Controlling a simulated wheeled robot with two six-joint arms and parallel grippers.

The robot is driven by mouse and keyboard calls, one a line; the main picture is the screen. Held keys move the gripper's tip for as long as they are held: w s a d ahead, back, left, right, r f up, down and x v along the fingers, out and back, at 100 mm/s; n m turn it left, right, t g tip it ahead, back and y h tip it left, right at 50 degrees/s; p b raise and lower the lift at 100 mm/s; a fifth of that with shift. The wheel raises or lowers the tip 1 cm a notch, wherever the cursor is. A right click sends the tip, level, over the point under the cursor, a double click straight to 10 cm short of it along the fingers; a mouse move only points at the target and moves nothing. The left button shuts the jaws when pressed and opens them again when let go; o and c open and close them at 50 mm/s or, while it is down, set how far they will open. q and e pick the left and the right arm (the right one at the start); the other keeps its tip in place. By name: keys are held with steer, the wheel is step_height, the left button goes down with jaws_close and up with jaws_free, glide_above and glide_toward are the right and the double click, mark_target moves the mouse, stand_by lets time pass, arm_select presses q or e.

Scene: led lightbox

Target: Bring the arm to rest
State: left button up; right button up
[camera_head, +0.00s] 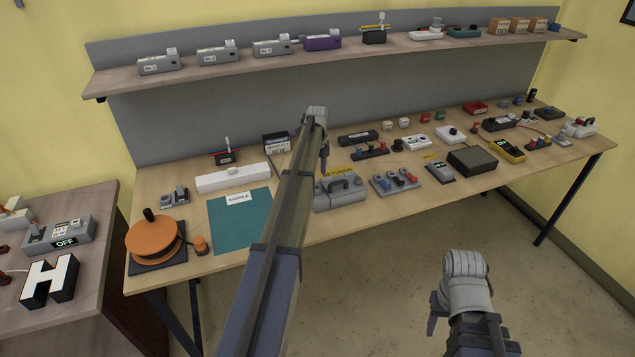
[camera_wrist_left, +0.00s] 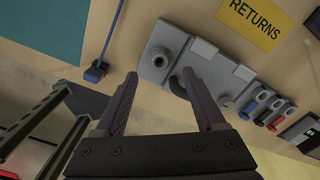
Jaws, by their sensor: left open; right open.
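My left arm reaches up over the workbench, and its gripper (camera_head: 324,158) hangs above the bench behind the grey device with a handle (camera_head: 341,193). In the left wrist view the left gripper (camera_wrist_left: 160,76) is open, with nothing between its two fingers. The grey device (camera_wrist_left: 205,68) lies beyond the fingertips there; the right finger covers part of it. My right gripper (camera_head: 433,318) is at the lower right, over the floor in front of the bench, apart from everything. It is open and looks empty, though its fingers are partly hidden.
The workbench (camera_head: 290,240) carries a teal mat (camera_head: 240,222), an orange reel (camera_head: 152,240), a white bar (camera_head: 232,178) and several small devices. A shelf (camera_head: 215,72) runs along the back. A side table (camera_head: 95,205) with an H letter (camera_head: 49,281) stands left. The floor (camera_head: 400,270) in front is clear.

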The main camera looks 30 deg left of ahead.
arm_select(q)
steer(key=shift+f, duration=0.1)
stand_by(0.3)
steer(key=s+d+n, duration=2)
steer(key=s+d, duration=0.9)
steer(key=s, duration=0.2)
steer(key=s+d+f+m+b, duration=0.2)
steer(key=d, duration=0.3)
steer(key=s+d+f+m+y+b, duration=0.1)
steer(key=s+d+f+m+b, duration=0.1)
steer(key=d, duration=0.4)
steer(key=shift+s+f+b, duration=0.3)
steer(key=shift+f+b, duration=0.1)
steer(key=shift+b, duration=0.2)
